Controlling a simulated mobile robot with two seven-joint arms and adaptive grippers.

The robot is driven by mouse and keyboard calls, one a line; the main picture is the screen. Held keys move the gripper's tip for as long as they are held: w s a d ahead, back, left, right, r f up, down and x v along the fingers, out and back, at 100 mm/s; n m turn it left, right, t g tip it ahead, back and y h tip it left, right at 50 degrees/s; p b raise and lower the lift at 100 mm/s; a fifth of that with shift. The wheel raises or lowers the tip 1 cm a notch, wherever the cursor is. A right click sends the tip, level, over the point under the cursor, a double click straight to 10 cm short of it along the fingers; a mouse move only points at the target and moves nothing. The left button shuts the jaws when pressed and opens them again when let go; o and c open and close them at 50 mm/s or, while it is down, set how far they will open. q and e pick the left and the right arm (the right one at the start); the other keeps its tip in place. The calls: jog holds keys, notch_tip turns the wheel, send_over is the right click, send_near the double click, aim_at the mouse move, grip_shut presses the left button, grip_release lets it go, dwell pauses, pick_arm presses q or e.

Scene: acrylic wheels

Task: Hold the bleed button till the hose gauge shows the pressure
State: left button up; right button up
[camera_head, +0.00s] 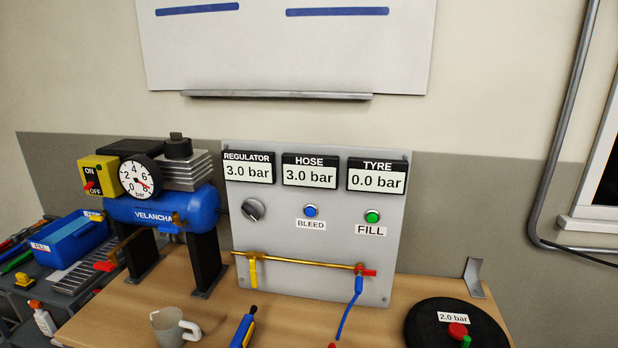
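The blue bleed button (310,211) sits on the upright grey panel (270,288), above its BLEED label. The hose gauge (310,171) above it reads 3.0 bar. The regulator gauge (248,167) also reads 3.0 bar, and the tyre gauge (377,175) reads 0.0 bar. A black round thing (425,318) at the bottom right carries a label (453,317) reading 2.0 bar. Neither of my grippers shows in the head view, and nothing touches the bleed button.
A green FILL button (372,216) is right of the bleed button, and a knob (253,210) is left. A brass pipe (310,261) with a yellow lever (253,271) and red valve (367,271) crosses below. A compressor (165,209) stands left; a mug (172,326) stands in front.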

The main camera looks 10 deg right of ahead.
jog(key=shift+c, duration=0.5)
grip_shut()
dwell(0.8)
